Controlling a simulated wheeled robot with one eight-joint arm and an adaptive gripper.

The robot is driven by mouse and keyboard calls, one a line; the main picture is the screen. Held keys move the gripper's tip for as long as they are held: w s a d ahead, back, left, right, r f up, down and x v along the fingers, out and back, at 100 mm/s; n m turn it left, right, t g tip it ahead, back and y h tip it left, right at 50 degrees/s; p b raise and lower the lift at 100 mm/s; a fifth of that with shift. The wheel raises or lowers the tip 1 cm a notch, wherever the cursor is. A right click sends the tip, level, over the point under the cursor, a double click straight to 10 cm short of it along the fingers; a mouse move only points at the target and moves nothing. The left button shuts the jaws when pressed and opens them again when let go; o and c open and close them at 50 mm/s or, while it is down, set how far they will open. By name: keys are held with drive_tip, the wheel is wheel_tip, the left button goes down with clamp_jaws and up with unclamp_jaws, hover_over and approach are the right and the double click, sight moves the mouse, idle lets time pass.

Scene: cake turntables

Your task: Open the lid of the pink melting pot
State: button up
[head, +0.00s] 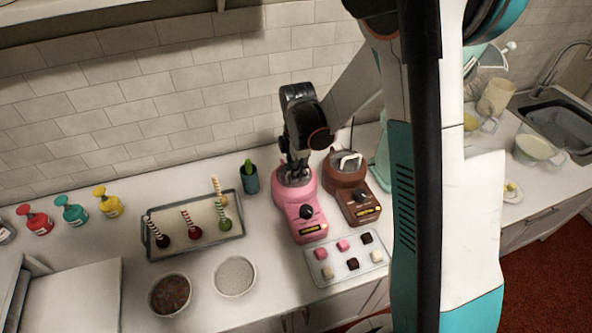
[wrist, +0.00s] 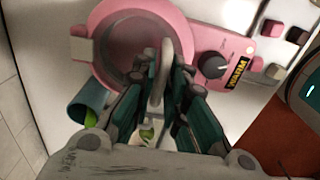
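The pink melting pot (head: 306,220) stands on the counter, its black knob and yellow label toward the front. It also shows in the wrist view (wrist: 197,37). Its round, greyish see-through lid (wrist: 125,45) lies on the bowl and looks down; its exact tilt is hard to tell. My gripper (head: 293,172) is over the lid, pointing down. In the wrist view my gripper (wrist: 163,72) has its fingertips close together on both sides of the pale upright lid handle (wrist: 166,52), and they look shut on it. The fingers hide part of the lid.
A brown melting pot (head: 358,205) stands close on the right. A tray of chocolate pieces (head: 337,274) lies in front. A teal cup (head: 249,180) and a rack of cake pops (head: 165,252) are to the left. Two bowls (head: 233,294) (head: 170,312) stand at the front left.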

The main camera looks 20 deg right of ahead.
drive_tip(key=shift+c, duration=0.7)
